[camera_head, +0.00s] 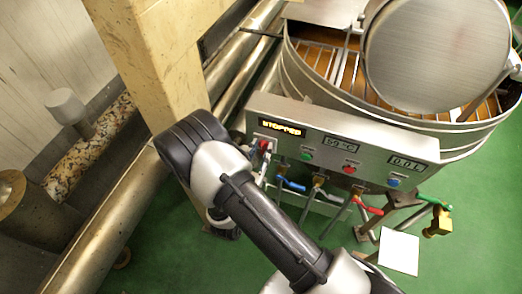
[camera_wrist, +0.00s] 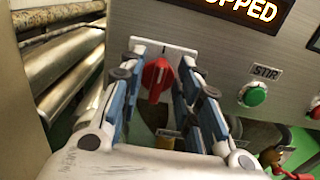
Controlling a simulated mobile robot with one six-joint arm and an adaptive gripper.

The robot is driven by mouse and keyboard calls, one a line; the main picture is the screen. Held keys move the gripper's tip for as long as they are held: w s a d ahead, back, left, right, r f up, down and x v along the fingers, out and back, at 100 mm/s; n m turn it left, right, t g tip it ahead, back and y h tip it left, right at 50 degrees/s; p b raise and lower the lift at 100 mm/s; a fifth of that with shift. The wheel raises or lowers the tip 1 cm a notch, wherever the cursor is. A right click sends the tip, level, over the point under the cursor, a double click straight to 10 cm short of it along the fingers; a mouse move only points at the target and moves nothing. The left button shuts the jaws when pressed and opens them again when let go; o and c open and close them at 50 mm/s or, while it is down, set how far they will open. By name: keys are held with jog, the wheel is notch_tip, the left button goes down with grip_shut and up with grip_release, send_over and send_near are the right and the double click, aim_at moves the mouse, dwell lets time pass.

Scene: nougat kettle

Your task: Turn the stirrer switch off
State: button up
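A red rotary knob (camera_wrist: 157,80) sits on the steel control panel in the wrist view, its pointer about upright. It also shows in the head view as a small red spot (camera_head: 264,145), partly hidden by my arm. My gripper (camera_wrist: 162,58) is open, with one blue-padded finger on each side of the knob and visible gaps between. A green button (camera_wrist: 252,95) with a "STIR" label (camera_wrist: 266,72) above it is to the right of the gripper; it shows in the head view too (camera_head: 306,155). The display (camera_head: 282,128) reads "STOPPED".
The panel also carries a temperature display (camera_head: 341,143), a red button (camera_head: 349,169) and a blue button (camera_head: 393,183). Valves with blue and red handles (camera_head: 368,206) hang below. The round kettle (camera_head: 300,75) stands behind. A beige pillar (camera_head: 155,60) and pipes are left.

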jog(key=shift+w+d, duration=0.1)
jog(key=shift+w, duration=0.25)
jog(key=shift+c, duration=0.2)
grip_shut()
